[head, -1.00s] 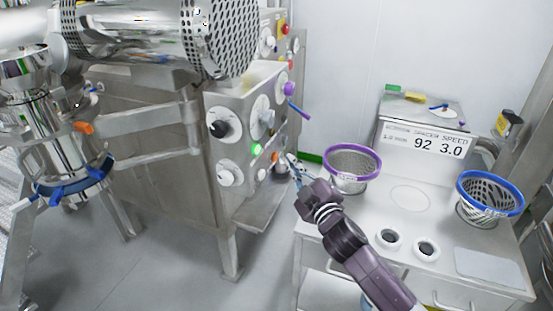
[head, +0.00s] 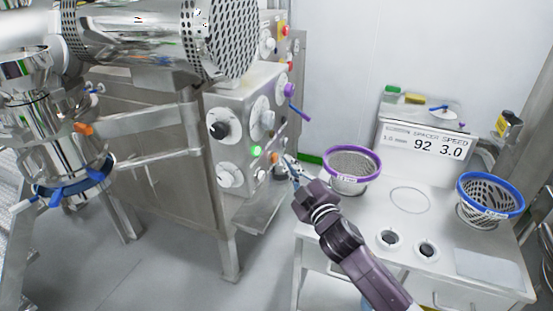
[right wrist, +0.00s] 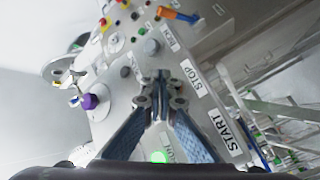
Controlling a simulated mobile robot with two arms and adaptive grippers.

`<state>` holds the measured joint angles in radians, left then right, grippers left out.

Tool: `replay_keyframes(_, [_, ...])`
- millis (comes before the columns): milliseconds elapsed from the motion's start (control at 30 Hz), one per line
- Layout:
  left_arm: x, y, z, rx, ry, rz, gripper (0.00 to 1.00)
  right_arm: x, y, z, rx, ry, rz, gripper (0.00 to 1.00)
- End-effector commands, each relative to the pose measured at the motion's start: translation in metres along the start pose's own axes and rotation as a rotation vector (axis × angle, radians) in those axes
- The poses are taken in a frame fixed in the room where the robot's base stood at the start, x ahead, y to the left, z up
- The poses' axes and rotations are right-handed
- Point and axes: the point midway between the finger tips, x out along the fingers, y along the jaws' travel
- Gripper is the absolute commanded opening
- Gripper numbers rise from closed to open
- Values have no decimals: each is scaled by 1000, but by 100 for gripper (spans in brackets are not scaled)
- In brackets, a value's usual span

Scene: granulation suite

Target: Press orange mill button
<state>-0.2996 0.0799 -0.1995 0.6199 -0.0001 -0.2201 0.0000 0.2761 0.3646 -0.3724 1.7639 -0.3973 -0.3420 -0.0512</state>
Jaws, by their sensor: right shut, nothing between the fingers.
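The orange button (head: 274,157) is on the front of the steel mill control box, just right of a lit green button (head: 256,151) in the head view. My right gripper (head: 287,162) is shut and empty, its fingertips close to the right of the orange button. I cannot tell whether they touch it. In the right wrist view the closed fingertips of the right gripper (right wrist: 160,76) point at the panel between the STOP label (right wrist: 192,73) and the purple knob (right wrist: 90,101). The orange button is not clearly seen there, perhaps hidden by the fingers. My left gripper is not in view.
A black knob (head: 218,130) and white dials sit on the same box. To the right, a bench holds a purple-rimmed basket (head: 353,149), a blue-rimmed basket (head: 491,178) and a display sign (head: 425,143). The purple-rimmed basket stands close beside my right arm.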

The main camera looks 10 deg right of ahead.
Motion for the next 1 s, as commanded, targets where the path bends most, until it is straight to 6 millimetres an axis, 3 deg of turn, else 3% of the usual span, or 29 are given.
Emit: replay_keyframes(1000, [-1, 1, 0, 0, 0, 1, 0, 6, -4, -5, -1, 0, 0, 0])
